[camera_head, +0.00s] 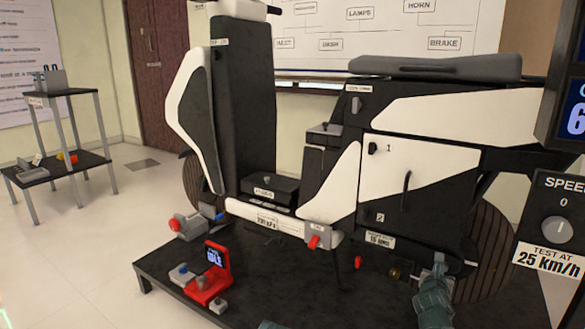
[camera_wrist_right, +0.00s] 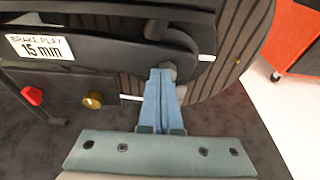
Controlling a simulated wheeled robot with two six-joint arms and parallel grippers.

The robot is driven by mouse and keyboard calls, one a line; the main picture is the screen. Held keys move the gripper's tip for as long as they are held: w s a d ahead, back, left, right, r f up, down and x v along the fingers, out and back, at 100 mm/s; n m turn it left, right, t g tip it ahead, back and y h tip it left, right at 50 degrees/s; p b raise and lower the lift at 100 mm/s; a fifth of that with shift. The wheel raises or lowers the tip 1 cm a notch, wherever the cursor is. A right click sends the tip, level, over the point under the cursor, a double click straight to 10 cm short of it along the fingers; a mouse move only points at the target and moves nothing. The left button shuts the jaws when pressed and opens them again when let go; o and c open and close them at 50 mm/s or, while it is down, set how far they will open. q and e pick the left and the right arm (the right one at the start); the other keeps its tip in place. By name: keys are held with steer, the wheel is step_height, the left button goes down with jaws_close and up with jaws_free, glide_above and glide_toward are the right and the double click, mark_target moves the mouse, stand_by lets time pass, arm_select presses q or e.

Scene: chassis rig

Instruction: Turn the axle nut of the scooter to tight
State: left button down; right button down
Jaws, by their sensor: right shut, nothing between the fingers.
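The scooter (camera_head: 420,150) stands on a dark platform, with its rear wheel (camera_head: 492,245) at the right. A grey nut-like piece (camera_wrist_right: 170,71), which looks like the axle nut, sits at the rear wheel below a dark curved bar. My right gripper (camera_head: 438,268) is at the lower rear of the scooter. In the right wrist view its blue fingers (camera_wrist_right: 161,80) are together and empty, with their tips at the grey piece, partly covering it. I cannot tell whether they touch. A small teal piece (camera_head: 269,324) at the bottom edge may be my left gripper; its fingers are hidden.
A red knob (camera_wrist_right: 32,95) and a brass knob (camera_wrist_right: 93,100) sit left of my right fingers, under the brake play label (camera_wrist_right: 40,48). A red device (camera_head: 209,275) stands on the platform (camera_head: 165,285). A speed panel (camera_head: 555,220) is at the right.

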steer(key=w+d, duration=0.2)
steer(key=w, duration=0.1)
steer(key=shift+w, duration=0.1)
steer(key=shift+d+f+b, duration=0.15)
steer(key=shift+f+b, duration=0.25)
steer(key=shift+b, duration=0.05)
stand_by(0.7)
steer(key=shift+s+d+r, duration=0.1)
steer(key=shift+s+d, duration=0.2)
steer(key=shift+s, duration=0.05)
steer(key=shift+s+d, duration=0.35)
steer(key=shift+d, duration=0.25)
stand_by(0.6)
steer(key=shift+d, duration=0.1)
